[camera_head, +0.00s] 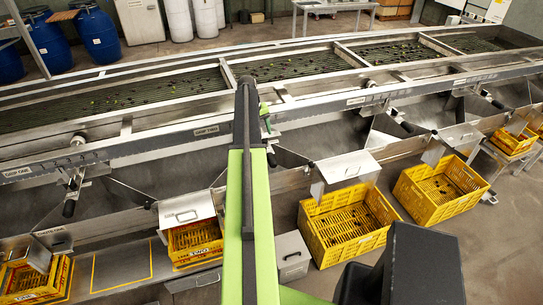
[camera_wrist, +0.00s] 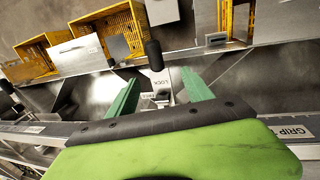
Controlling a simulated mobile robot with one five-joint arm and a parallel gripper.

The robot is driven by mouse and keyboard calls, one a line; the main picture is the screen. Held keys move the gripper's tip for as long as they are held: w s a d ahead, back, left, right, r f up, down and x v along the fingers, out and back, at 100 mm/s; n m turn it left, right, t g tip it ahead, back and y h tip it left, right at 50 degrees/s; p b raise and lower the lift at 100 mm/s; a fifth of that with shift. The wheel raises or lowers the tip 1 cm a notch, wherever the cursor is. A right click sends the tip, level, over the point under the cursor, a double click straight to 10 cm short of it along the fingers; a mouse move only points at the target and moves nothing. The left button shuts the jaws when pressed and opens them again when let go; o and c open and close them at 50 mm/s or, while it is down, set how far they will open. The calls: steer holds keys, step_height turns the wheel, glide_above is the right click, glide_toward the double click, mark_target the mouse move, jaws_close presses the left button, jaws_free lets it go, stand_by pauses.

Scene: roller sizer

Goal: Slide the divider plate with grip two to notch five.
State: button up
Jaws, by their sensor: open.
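My gripper (camera_wrist: 160,82) is open in the wrist view, its two green fingers spread apart. A black grip (camera_wrist: 153,54) stands just beyond the fingertips, roughly in line with the gap. A small plate marked LOCK and FREE (camera_wrist: 157,78) lies between the fingers. I cannot tell whether the fingers touch the grip, and nothing is visibly held. A GRIP TWO label (camera_head: 206,130) is on the long rail in the head view. A partly cut-off GRIP label (camera_wrist: 293,131) shows in the wrist view. My arm hides much of the gripper in the head view.
The sizer's long metal rail (camera_head: 110,152) crosses the head view. Several yellow crates, including one (camera_head: 345,245) in front, stand below metal chutes. Another black grip (camera_head: 70,208) is at left. Blue barrels (camera_head: 100,35) stand behind the machine. Bare floor shows at lower right.

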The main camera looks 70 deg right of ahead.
mark_target(271, 158)
steer(key=s+d+f+b, duration=0.1)
steer(key=f+b, duration=0.4)
steer(key=s+d+f+b, duration=0.1)
steer(key=f+b, duration=0.5)
steer(key=s+d+f+b, duration=0.1)
steer(key=f+b, duration=0.5)
steer(key=shift+s+f, duration=0.1)
steer(key=shift+s, duration=0.25)
jaws_close()
